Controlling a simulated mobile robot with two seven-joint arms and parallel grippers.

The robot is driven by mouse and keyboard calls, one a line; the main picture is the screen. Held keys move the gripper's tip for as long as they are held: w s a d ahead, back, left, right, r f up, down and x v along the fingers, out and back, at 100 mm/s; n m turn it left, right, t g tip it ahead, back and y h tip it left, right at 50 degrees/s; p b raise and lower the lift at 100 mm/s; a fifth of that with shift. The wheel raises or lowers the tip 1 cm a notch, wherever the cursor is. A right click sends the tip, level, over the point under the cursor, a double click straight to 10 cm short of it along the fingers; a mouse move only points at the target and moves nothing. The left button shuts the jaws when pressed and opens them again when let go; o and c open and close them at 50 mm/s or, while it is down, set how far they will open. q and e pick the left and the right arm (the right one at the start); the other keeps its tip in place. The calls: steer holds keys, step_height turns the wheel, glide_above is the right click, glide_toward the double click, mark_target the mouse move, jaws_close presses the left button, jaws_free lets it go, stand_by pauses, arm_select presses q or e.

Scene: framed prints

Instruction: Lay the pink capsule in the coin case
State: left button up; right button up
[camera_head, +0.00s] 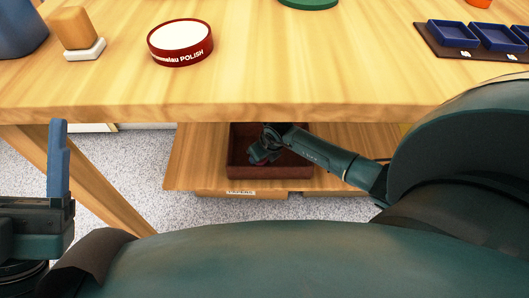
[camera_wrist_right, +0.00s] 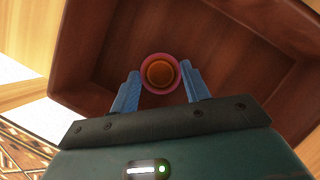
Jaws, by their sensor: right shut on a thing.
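The pink capsule (camera_wrist_right: 160,88) shows in the right wrist view as a round pink rim around an orange-brown centre. My right gripper (camera_wrist_right: 161,75) has its two blue fingers shut on the capsule's sides, over the inside of a dark red-brown box (camera_wrist_right: 87,72). In the head view this gripper (camera_head: 262,152) is at that box (camera_head: 240,172), on a shelf under the table; the capsule cannot be made out there. I cannot tell for sure which thing is the coin case. My left gripper (camera_head: 57,160) stands at the far left, its finger gap not clear.
The wooden tabletop (camera_head: 270,75) overhangs the shelf (camera_head: 185,165). On it are a red polish tin (camera_head: 180,42), a wooden block on a white base (camera_head: 85,50), and a dark tray (camera_head: 440,45) with blue compartments (camera_head: 497,37). The table's middle is clear.

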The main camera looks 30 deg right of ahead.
steer(key=shift+f, duration=0.1)
steer(key=o, duration=1)
